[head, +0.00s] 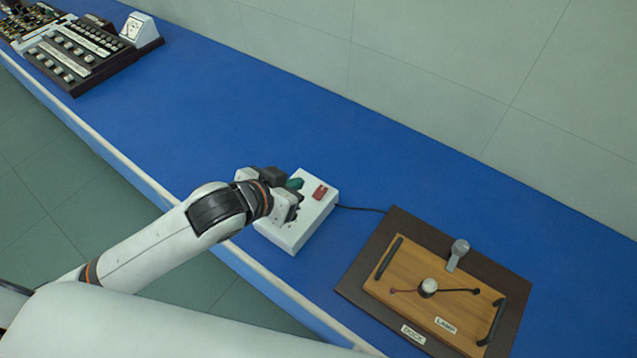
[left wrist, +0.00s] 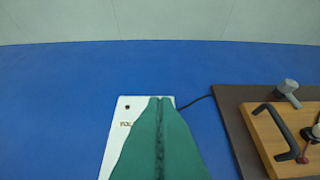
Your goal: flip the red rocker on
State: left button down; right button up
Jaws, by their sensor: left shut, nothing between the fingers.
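A white box (head: 292,235) stands on the blue bench, with the red rocker (head: 320,192) on its top near the far right side. My left gripper (head: 296,184) is over the box, its green fingertips just left of the rocker. I cannot tell if they touch it. In the left wrist view the green fingers (left wrist: 160,100) are shut together and empty. They cover much of the white box (left wrist: 134,103), and the rocker is hidden there. Which way the rocker is tilted is too small to tell. My right gripper is not in view.
Control panels (head: 75,50) stand far left. The bench between (head: 190,110) is clear.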

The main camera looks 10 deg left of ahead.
pick_arm(q)
jog(key=p, duration=0.2)
send_over(319, 194)
notch_tip(319, 194, down, 6)
jog(key=shift+f, duration=0.1)
notch_tip(319, 194, down, 2)
jog(key=shift+f, duration=0.95)
jog(key=shift+w, duration=0.1)
jog(key=shift+d+f+p, duration=0.1)
jog(key=shift+f+p, duration=0.15)
jog(key=shift+p, duration=0.05)
